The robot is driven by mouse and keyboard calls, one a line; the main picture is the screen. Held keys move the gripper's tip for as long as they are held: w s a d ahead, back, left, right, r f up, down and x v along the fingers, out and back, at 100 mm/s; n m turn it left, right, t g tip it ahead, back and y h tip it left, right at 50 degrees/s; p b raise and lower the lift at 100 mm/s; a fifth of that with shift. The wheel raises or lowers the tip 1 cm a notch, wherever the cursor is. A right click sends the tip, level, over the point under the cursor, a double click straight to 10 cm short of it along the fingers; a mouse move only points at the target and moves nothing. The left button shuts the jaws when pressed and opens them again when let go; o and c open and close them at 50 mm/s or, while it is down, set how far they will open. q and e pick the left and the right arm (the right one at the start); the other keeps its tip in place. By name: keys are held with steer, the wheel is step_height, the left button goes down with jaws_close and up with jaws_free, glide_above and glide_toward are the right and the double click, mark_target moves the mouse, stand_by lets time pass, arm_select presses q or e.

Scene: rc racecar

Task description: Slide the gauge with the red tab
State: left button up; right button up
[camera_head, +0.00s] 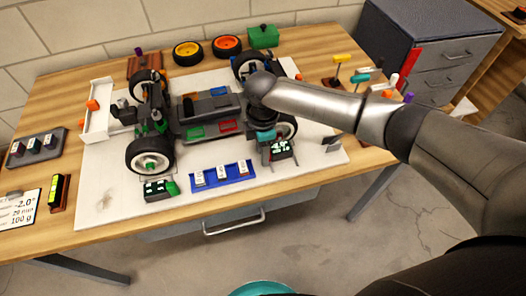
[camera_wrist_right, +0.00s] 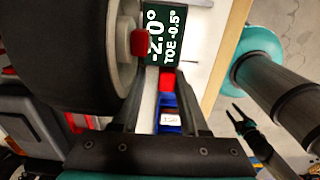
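The gauge (camera_head: 281,150) stands beside the car's near right wheel (camera_head: 287,127). Its dark display reads -2.0° and TOE -0.5° in the right wrist view (camera_wrist_right: 165,35). Its red tab (camera_wrist_right: 167,80) shows there between the fingers of my right gripper (camera_wrist_right: 166,88). The fingers are spread, with a visible gap on the tab's left; contact on the right is unclear. In the head view my right gripper (camera_head: 266,140) is partly hidden by its own wrist. A dark forked shape (camera_wrist_right: 245,125), possibly my left gripper, shows at the right of the wrist view; its opening is unclear.
The RC car (camera_head: 205,110) stands on a white board (camera_head: 110,200). A second gauge with a green tab (camera_head: 160,190) is by the left wheel (camera_head: 150,157). A blue tray (camera_head: 222,177) lies close left of the gauge.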

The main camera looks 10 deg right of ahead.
steer(key=shift+o, duration=0.4)
steer(key=shift+s, duration=0.1)
step_height(320, 180, up, 15)
steer(key=p, duration=0.4)
steer(key=shift+r, duration=0.15)
